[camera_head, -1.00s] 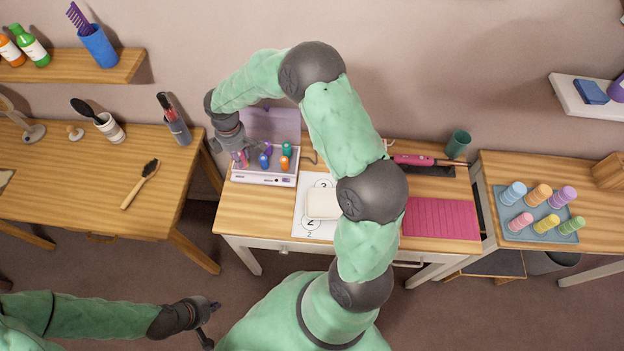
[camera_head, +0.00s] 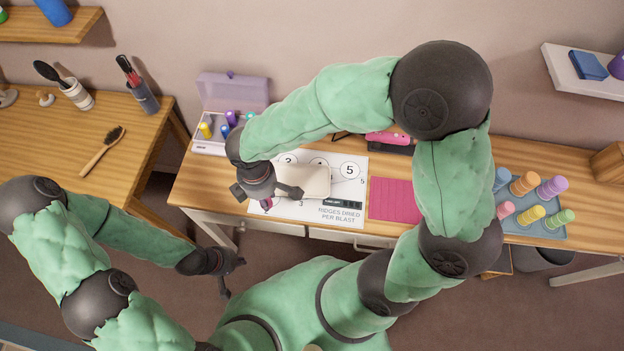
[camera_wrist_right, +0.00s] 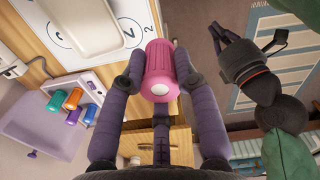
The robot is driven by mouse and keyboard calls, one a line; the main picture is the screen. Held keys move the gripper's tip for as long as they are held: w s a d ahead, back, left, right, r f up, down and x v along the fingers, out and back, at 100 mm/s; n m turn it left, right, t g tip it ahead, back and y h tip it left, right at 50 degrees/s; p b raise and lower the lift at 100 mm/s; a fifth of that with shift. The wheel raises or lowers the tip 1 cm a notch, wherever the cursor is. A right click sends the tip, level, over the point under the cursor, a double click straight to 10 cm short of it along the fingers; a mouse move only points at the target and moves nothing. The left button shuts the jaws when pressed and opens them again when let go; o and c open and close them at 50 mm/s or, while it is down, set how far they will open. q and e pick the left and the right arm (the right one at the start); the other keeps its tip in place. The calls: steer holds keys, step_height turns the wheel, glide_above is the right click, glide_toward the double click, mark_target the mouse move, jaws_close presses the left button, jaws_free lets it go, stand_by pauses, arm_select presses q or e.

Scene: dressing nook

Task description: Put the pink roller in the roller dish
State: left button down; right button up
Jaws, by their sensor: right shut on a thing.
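The pink roller (camera_wrist_right: 158,70) is between the two fingers of my right gripper (camera_wrist_right: 158,82), which is shut on it. In the head view my right gripper (camera_head: 264,198) hangs over the front left part of the numbered sheet, and only a bit of the roller shows below it. A cream, shallow, rounded dish (camera_head: 308,181), which looks like the roller dish, lies on the sheet just right of this gripper. It shows partly in the right wrist view (camera_wrist_right: 14,50). My left gripper (camera_head: 232,275) is empty, fingers apart, low in front of the table.
A lilac roller case (camera_head: 212,148) with several coloured rollers stands at the table's back left. A pink mat (camera_head: 390,199) lies right of the sheet (camera_head: 345,210). A pink hot tool (camera_head: 385,137) lies behind.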

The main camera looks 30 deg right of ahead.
steer(key=w+d+f+b, duration=0.1)
steer(key=w+d+f, duration=0.1)
steer(key=w+f, duration=0.1)
steer(key=w+d+f+b, duration=0.1)
steer(key=w+d+f, duration=0.2)
steer(key=w, duration=0.1)
steer(key=w+d+f+b, duration=0.1)
steer(key=w+d+f, duration=0.1)
steer(key=w+f, duration=0.1)
steer(key=shift+w+d+b, duration=0.25)
steer(key=shift+w+b, duration=0.05)
steer(key=shift+b, duration=0.05)
steer(key=shift+w+d+f, duration=0.1)
steer(key=shift+f, duration=0.1)
steer(key=shift+w+d+f+b, duration=0.1)
steer(key=shift+f+b, duration=0.35)
steer(key=shift+f, duration=0.45)
steer(key=shift+w+d+f+b, duration=0.1)
steer(key=shift+f+b, duration=0.3)
steer(key=shift+f, duration=0.45)
steer(key=shift+f, duration=0.3)
steer(key=o, duration=1.1)
steer(key=shift+r, duration=0.1)
